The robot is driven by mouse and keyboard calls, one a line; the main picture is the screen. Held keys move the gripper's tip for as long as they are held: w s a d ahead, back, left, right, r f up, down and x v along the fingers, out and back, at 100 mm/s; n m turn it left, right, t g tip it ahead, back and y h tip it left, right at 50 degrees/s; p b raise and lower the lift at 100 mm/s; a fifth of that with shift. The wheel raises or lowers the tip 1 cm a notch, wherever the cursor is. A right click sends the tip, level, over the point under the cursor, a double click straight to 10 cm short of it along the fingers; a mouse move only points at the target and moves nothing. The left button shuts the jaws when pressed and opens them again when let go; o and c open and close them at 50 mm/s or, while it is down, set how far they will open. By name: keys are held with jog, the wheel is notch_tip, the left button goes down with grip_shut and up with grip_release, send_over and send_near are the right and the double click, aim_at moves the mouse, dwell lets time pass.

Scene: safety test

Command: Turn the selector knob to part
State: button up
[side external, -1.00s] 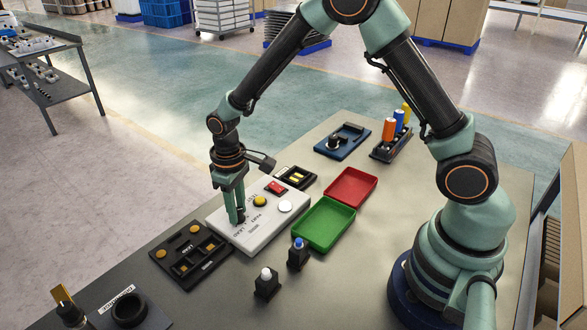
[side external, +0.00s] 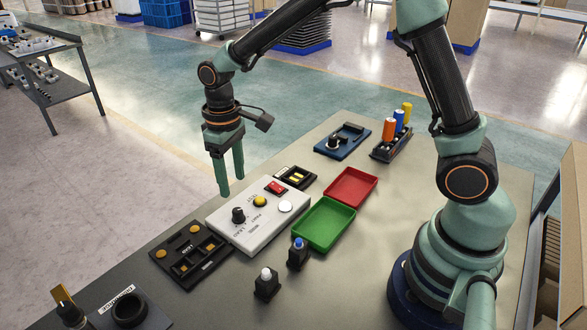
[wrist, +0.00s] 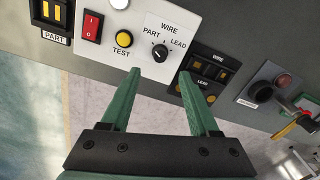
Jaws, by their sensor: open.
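The black selector knob (side external: 238,214) stands on the white panel (side external: 262,232). It also shows in the wrist view (wrist: 159,53), with the labels PART, WIRE and LEAD around it. A small pale mark on the knob seems to lie on its upper-left side, toward PART, but it is too small to be sure. My gripper (side external: 231,186) is open and empty, raised above and beyond the panel's far-left edge, apart from the knob. In the wrist view its fingertips (wrist: 159,71) stand to either side below the knob.
The panel also carries a red switch (side external: 276,187), a yellow TEST button (side external: 260,201) and a white button (side external: 285,206). A black fixture (side external: 190,255) lies beside it. Green (side external: 323,224) and red (side external: 351,187) trays stand to the right. Small button posts (side external: 266,283) stand in front.

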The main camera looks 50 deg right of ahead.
jog(key=shift+r, duration=1.65)
jog(key=s+d+r+m+t, duration=0.1)
jog(key=s+d+r+t, duration=0.1)
jog(key=s+d+r, duration=0.2)
jog(key=s+d+r+m+t, duration=0.2)
jog(key=s+d+r, duration=0.3)
jog(key=s, duration=0.4)
jog(key=shift+s+r+t, duration=0.3)
jog(key=shift+r+t, duration=0.1)
jog(key=shift+t, duration=0.4)
